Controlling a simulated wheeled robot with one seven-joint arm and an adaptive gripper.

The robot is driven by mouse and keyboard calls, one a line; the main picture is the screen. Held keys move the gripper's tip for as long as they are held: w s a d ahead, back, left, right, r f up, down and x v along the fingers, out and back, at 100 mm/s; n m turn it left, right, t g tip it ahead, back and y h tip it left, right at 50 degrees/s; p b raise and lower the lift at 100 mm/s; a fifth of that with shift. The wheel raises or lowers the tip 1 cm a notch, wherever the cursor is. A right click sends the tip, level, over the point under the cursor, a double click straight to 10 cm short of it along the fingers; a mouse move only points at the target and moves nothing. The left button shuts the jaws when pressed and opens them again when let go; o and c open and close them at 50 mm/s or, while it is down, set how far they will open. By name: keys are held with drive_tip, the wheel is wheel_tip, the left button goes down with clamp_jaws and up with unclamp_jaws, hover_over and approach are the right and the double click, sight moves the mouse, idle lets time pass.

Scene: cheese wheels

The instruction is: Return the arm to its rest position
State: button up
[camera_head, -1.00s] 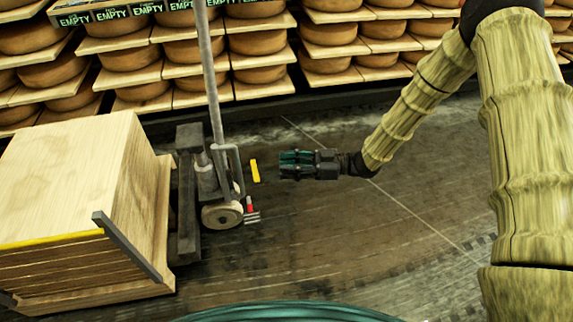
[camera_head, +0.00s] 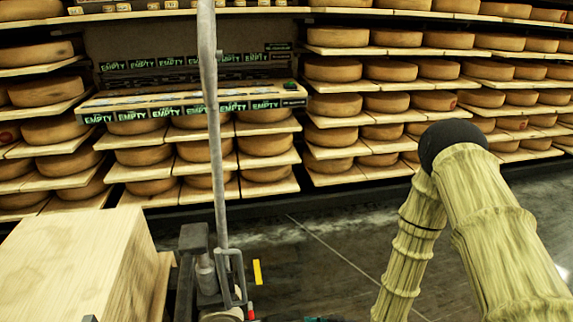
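My arm, in a yellow-green ribbed cover, fills the right side of the head view, bent at a dark elbow joint. Its forearm runs down to the bottom edge. Only a sliver of my gripper (camera_head: 300,319) shows at the bottom edge, left of the forearm. Its fingers are cut off by the frame, so I cannot see whether it is open or shut, or whether it holds anything.
A wooden crate (camera_head: 75,265) stands at lower left beside a cart with an upright metal pole (camera_head: 213,120). A yellow object (camera_head: 257,272) lies on the floor near the cart. Shelves of cheese wheels (camera_head: 335,104) line the back. "EMPTY" labels (camera_head: 185,109) mark one shelf. Open floor (camera_head: 330,255) lies between.

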drive_tip(key=s+d+f+m+g+h, duration=0.25)
drive_tip(key=s+d, duration=0.35)
drive_tip(key=s, duration=0.4)
drive_tip(key=s+d+f+m+g+h, duration=0.25)
drive_tip(key=s+d+h, duration=0.2)
drive_tip(key=s, duration=0.45)
drive_tip(key=s+d+f+m+g+h, duration=0.1)
drive_tip(key=s+d+f+m+h, duration=0.15)
drive_tip(key=s+d, duration=0.55)
wheel_tip(320, 180, up, 28)
drive_tip(key=s+a+p, duration=0.1)
drive_tip(key=a+p, duration=0.1)
drive_tip(key=p, duration=2.7)
drive_tip(key=shift+h, duration=0.35)
drive_tip(key=shift+s, duration=0.1)
